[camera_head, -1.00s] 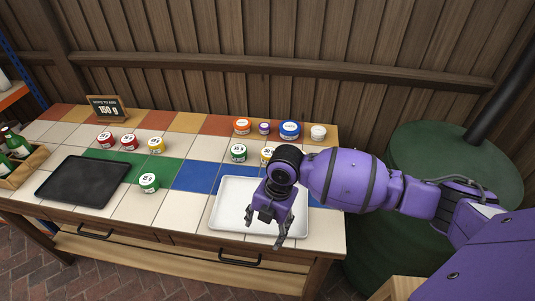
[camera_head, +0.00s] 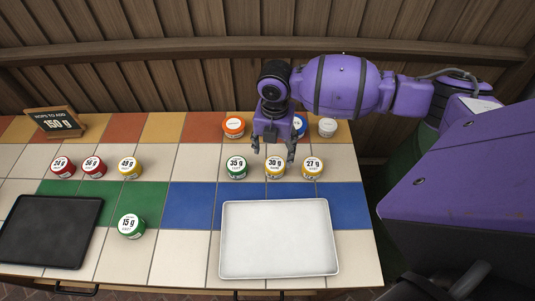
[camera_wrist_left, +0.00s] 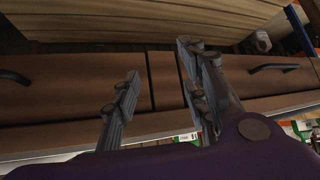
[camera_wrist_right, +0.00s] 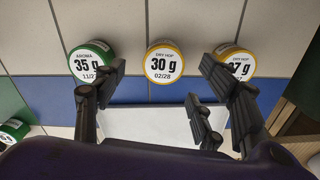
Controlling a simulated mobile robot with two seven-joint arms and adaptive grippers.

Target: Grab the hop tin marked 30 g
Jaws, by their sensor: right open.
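The hop tin marked 30 g (camera_head: 275,168) is a small tin with a yellow rim and white lid. It stands in a row between the green 35 g tin (camera_head: 237,167) and the yellow-rimmed 27 g tin (camera_head: 312,168). In the right wrist view the 30 g tin (camera_wrist_right: 164,63) lies ahead, between the lines of the fingers. My right gripper (camera_head: 273,150) is open and empty, just behind and above the 30 g tin. My left gripper (camera_wrist_left: 155,95) shows only in its wrist view, fingers apart and empty, by the table's drawer fronts.
A white tray (camera_head: 278,238) lies in front of the row, and a black tray (camera_head: 48,232) at left. Red 20-something and 50 g tins, a yellow 49 g tin (camera_head: 130,167) and a green 15 g tin (camera_head: 131,225) stand left. An orange tin (camera_head: 234,126) stands behind. A sign (camera_head: 56,122) reads 150 g.

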